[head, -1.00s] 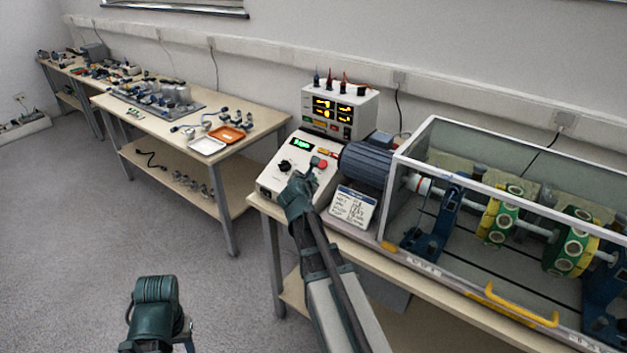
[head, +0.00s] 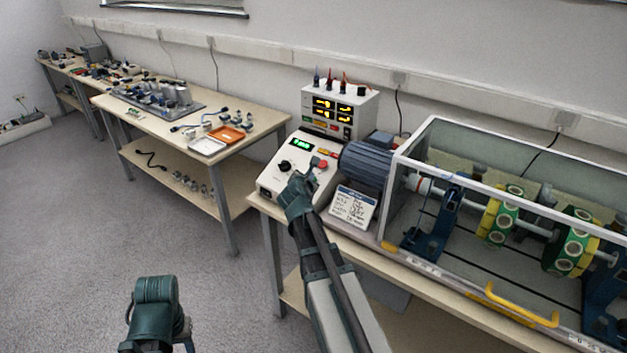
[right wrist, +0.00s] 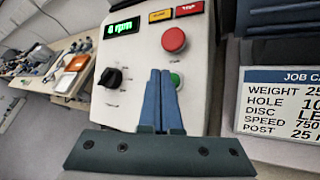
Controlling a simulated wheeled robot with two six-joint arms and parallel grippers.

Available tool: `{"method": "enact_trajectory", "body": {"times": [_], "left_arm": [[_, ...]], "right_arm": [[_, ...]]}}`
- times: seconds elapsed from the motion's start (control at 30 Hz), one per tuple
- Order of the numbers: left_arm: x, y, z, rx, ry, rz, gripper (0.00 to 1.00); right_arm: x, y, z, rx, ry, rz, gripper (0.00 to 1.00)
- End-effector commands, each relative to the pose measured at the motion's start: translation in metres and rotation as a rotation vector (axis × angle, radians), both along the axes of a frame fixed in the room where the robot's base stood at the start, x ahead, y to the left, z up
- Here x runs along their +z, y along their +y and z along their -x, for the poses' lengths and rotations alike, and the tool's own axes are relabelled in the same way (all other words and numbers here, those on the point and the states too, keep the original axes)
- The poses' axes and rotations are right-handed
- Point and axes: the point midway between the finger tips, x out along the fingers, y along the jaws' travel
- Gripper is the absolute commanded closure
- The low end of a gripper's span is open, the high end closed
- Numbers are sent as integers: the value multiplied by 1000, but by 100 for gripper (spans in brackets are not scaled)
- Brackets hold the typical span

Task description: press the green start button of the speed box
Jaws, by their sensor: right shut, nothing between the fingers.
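The speed box (head: 280,180) is a white sloped box at the left end of the near bench, and fills the middle of the right wrist view (right wrist: 140,45). It bears a green-lit rpm display (right wrist: 122,28), a black knob (right wrist: 110,78) and a red button (right wrist: 174,40). The green start button (right wrist: 177,80) sits below the red one, partly hidden by my fingers. My right gripper (right wrist: 160,72) is shut and empty, its tips just left of the green button; I cannot tell whether they touch. In the head view my right gripper (head: 299,182) covers that spot.
A job card (head: 352,206) stands right of the box. Beyond are a blue motor (head: 367,165) and a framed rotor rig (head: 500,215). A meter unit (head: 340,108) stands behind. A parts bench (head: 150,130) is at left, with open floor before it.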

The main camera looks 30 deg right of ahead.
Motion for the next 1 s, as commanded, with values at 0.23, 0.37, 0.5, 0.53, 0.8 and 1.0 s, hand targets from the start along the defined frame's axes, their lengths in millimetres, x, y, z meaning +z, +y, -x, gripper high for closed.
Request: {"method": "enact_trajectory", "body": {"times": [0.23, 0.37, 0.5, 0.53, 0.8, 1.0], "left_arm": [[-1, 0, 0, 0, 0, 0, 50], [-4, 0, 0, 0, 0, 0, 50], [-8, 0, 0, 0, 0, 0, 50], [-8, 0, 0, 0, 0, 0, 50], [-7, 0, 0, 0, 0, 0, 50], [-9, 0, 0, 0, 0, 0, 50]], "right_arm": [[0, 0, 0, 0, 0, 0, 100], [-4, -1, -1, 0, 0, 0, 100], [-8, -3, -1, 0, 0, 0, 100], [-8, -3, -2, 0, 0, 0, 100], [-7, -3, -1, 0, 0, 0, 100], [-9, -4, -2, 0, 0, 0, 100]]}}
